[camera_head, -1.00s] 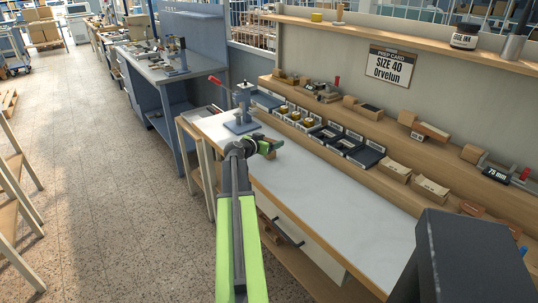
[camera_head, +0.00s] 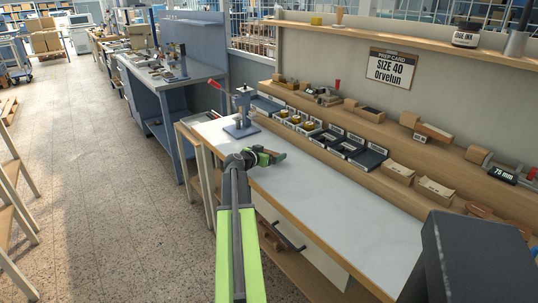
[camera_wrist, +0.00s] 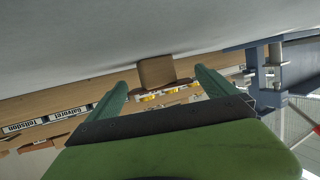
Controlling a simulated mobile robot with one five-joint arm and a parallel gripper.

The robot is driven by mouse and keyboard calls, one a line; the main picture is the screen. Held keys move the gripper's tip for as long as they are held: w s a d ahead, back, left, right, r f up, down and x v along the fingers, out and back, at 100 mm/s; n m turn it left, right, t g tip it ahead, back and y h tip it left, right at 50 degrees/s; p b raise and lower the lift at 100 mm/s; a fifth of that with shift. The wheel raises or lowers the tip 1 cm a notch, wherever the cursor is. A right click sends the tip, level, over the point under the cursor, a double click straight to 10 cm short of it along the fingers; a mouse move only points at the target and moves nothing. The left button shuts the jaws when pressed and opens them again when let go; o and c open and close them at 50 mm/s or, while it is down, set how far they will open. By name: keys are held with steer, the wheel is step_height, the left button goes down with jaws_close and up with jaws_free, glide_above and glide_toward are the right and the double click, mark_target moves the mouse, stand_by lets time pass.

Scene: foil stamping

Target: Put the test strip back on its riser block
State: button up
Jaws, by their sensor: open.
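My gripper (camera_head: 262,157) is over the left part of the white bench top (camera_head: 330,215), to the right of the lever press. In the wrist view my gripper (camera_wrist: 161,80) has its two green fingers apart. A brown block (camera_wrist: 157,72) stands on the bench top beyond and between the fingertips, with no visible contact. A thin reddish-brown piece (camera_wrist: 165,88), possibly the test strip, shows along the block's edge. Whether it rests on the block is unclear. In the head view a reddish-brown piece (camera_head: 278,157) shows at the fingertips, partly hidden by them.
A lever press (camera_head: 241,127) with a red handle stands at the bench's left end. A wooden shelf behind holds dark trays (camera_head: 367,159), brown boxes (camera_head: 435,188) and several blocks. A card reading SIZE 40 Orvelun (camera_head: 391,68) hangs above. The bench front is clear.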

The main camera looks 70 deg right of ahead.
steer(key=shift+r, duration=0.1)
steer(key=shift+a+r+p, duration=0.25)
steer(key=shift+a+p, duration=0.05)
steer(key=p+v, duration=0.3)
steer(key=v, duration=0.8)
steer(key=shift+w+a, duration=0.1)
steer(key=shift+a, duration=0.1)
